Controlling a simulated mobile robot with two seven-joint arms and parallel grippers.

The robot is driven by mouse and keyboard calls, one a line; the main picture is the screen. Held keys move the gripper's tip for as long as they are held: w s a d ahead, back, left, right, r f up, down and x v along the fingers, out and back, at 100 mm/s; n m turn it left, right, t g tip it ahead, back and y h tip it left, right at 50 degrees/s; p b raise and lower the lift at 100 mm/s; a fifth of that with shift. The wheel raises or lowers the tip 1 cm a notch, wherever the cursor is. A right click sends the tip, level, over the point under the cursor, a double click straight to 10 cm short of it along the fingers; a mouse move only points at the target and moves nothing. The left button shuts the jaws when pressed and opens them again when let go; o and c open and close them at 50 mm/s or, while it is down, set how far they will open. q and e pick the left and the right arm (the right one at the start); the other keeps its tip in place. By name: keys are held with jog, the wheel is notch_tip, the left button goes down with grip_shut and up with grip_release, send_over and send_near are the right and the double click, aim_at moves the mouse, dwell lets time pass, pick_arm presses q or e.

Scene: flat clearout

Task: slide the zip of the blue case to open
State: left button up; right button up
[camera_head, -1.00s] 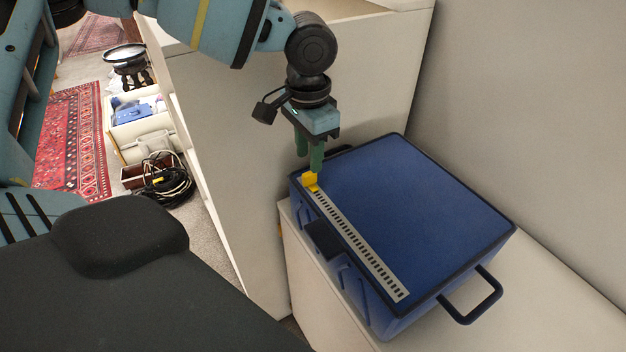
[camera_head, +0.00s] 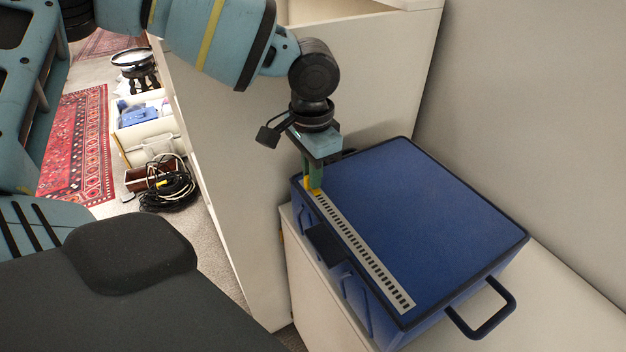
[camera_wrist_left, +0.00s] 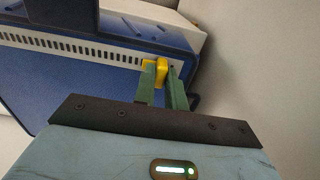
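The blue case (camera_head: 420,215) lies on a pale surface. A pale zip strip with dark teeth (camera_head: 365,253) runs along the left edge of its top. The yellow zip pull (camera_head: 307,184) is at the strip's far end. My left gripper (camera_head: 313,188) points down there, its green fingers close together with the pull between them. In the left wrist view, the zip pull (camera_wrist_left: 162,68) fills the gap between the fingertips, and the strip (camera_wrist_left: 75,46) runs off to the left. The fingers partly hide the pull. My right gripper is not in view.
A pale cabinet (camera_head: 235,150) stands left of and behind the case, and a wall (camera_head: 540,120) is at the right. The case's dark handle (camera_head: 485,315) sticks out at the near right. Black cable (camera_head: 168,190) and bins lie on the floor at far left.

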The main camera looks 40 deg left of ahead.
pick_arm(q)
grip_shut()
jog(key=shift+d, duration=0.15)
jog(key=shift+s+d, duration=0.45)
jog(key=shift+d, duration=0.5)
jog(key=shift+s+d, duration=0.3)
jog(key=shift+d, duration=0.55)
jog(key=shift+s+d, duration=0.4)
jog(key=shift+d, duration=0.5)
jog(key=shift+s+d, duration=0.4)
jog(key=shift+d, duration=0.6)
